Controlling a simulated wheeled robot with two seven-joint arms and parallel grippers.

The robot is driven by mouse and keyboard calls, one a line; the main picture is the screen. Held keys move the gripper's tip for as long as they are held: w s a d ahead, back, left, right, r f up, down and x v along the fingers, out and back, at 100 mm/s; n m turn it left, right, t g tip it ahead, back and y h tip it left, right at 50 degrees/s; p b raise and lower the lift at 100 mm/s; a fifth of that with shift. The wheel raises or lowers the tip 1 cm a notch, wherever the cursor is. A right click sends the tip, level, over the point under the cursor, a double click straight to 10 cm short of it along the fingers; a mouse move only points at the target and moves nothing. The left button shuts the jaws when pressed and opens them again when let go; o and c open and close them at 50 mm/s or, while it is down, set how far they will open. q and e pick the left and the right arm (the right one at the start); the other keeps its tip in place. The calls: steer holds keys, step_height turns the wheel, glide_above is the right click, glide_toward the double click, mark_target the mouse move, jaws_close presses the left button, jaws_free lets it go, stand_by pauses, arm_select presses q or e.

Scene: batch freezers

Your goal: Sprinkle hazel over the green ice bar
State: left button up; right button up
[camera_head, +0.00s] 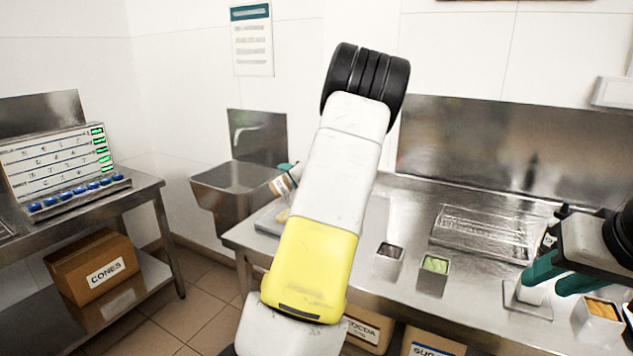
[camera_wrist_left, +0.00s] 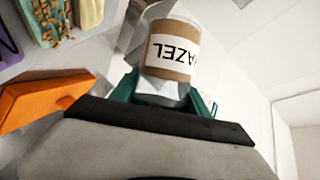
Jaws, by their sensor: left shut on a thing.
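My left gripper (camera_wrist_left: 160,95) is shut on the hazel shaker (camera_wrist_left: 172,50), a brown jar whose label reads upside down in the left wrist view. The shaker is tilted in the head view (camera_head: 286,182), partly behind my left arm. A pale green bar with brown bits on it (camera_wrist_left: 42,18) lies at the upper left of the wrist view, cut off by the frame edge; it looks like the green ice bar. My right gripper (camera_head: 557,277) has its green fingers apart above a white block on the counter at the right.
A yellow bar (camera_wrist_left: 90,14), a purple bar (camera_wrist_left: 6,45) and an orange block (camera_wrist_left: 38,98) are near the green bar. In the head view, a pale tray (camera_head: 268,225) sits at the counter's left end. Small tubs, one green-filled (camera_head: 434,265), stand in the middle. A sink (camera_head: 235,182) is left.

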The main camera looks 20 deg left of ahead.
arm_select(q)
steer(key=shift+r+n, duration=0.35)
steer(key=shift+n, duration=0.05)
steer(key=shift+r+n+h, duration=0.6)
steer(key=shift+n, duration=0.1)
steer(key=shift+r+n+h, duration=0.6)
steer(key=shift+r+n, duration=0.05)
steer(key=shift+n, duration=0.25)
steer(key=shift+r+n, duration=0.2)
steer(key=shift+n, duration=0.1)
steer(key=shift+s+a+r+n+t+h, duration=0.15)
steer(key=shift+r+n+t+h, duration=0.3)
steer(key=shift+n+h, duration=0.3)
steer(key=shift+r+n+t+h, duration=0.25)
steer(key=shift+n+t+h, duration=0.15)
steer(key=shift+n, duration=0.45)
steer(key=shift+d+r+n+h, duration=0.1)
steer(key=shift+d+n+h, duration=0.1)
steer(key=shift+n+h, duration=0.1)
